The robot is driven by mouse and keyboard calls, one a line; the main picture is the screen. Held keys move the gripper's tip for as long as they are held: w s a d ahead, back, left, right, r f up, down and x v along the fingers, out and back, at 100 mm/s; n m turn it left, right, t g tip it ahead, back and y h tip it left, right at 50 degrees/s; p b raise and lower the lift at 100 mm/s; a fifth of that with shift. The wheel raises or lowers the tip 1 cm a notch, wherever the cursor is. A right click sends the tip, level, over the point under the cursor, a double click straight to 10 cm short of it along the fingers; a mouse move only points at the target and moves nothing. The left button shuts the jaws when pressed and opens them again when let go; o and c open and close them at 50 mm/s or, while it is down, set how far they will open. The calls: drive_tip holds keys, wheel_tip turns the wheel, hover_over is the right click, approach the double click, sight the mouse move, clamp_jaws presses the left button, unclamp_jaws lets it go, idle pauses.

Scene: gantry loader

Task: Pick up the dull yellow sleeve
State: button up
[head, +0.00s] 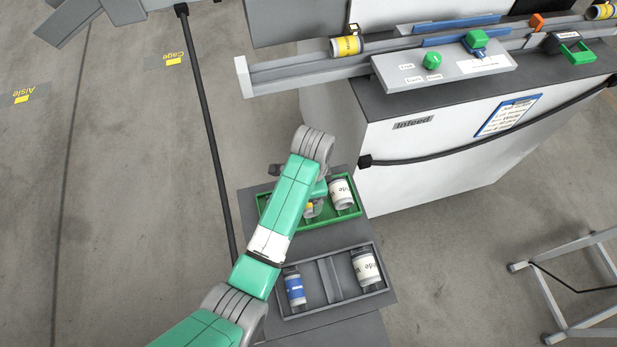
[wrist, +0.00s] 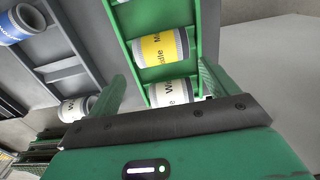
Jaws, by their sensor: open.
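A yellow sleeve (wrist: 165,49) with a pale printed band lies in the green tray, in the upper middle of the wrist view. In the head view only a small yellow patch (head: 310,207) shows there, mostly hidden by my arm. My gripper (wrist: 161,72) is open, with its green fingers on either side of the tray's lower part in the wrist view. A white sleeve (wrist: 170,92) lies between the fingers in that picture, nearer than the yellow one. I cannot tell the gripper's height above them. Nothing is held.
The green tray (head: 291,227) also holds a white sleeve (head: 341,193). The grey tray (head: 335,302) in front holds a blue sleeve (head: 295,289) and a white one (head: 366,267). Another yellow sleeve (head: 346,46) lies on the rail above the white infeed cabinet (head: 440,150).

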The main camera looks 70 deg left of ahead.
wheel_tip(320, 180, down, 3)
drive_tip(key=shift+r, duration=0.2)
drive_tip(key=f, duration=0.2)
drive_tip(key=s+f, duration=0.1)
drive_tip(key=f, duration=0.1)
drive_tip(key=shift+a+b, duration=0.2)
drive_tip(key=shift+b, duration=0.2)
drive_tip(key=shift+w+f, duration=0.1)
drive_tip(key=shift+f, duration=0.4)
drive_tip(key=c, duration=1)
